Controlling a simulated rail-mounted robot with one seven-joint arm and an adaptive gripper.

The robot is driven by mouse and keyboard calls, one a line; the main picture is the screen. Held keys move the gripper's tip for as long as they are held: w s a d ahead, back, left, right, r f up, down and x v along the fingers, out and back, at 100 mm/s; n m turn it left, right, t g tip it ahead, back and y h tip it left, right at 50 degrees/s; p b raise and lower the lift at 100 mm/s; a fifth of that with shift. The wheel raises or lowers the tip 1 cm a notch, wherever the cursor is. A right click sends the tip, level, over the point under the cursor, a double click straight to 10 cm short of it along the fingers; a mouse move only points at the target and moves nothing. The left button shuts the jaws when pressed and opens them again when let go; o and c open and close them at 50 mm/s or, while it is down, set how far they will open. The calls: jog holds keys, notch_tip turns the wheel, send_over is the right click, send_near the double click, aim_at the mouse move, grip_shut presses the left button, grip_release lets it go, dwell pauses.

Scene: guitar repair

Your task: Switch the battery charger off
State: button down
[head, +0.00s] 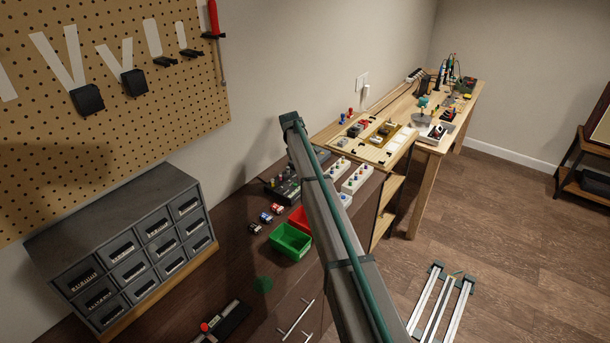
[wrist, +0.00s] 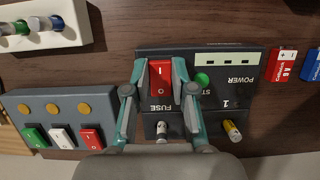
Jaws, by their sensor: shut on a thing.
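In the wrist view a dark box (wrist: 216,92) has upside-down POWER and FUSE lettering, a pale strip, a green button (wrist: 202,80) and a red rocker switch (wrist: 160,88) marked I and O. My gripper (wrist: 160,72) is around this rocker, with one teal finger along each side of it. I cannot tell which side of the rocker is pressed in. In the head view a dark box with coloured parts (head: 282,190) stands on the dark bench, partly behind my arm, and looks like the same one. My fingertips are not discernible there.
A grey box with red, white and green switches (wrist: 62,108) lies close left of my gripper in the wrist view; a white box with knobs (wrist: 50,24) is above it. A red battery (wrist: 284,66) lies to the right.

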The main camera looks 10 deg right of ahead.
jog(key=c, duration=1)
grip_release()
jog(key=shift+o, duration=0.2)
jog(key=shift+r, duration=0.15)
jog(key=v, duration=1.1)
jog(key=shift+r, duration=0.4)
jog(key=shift+w, duration=0.1)
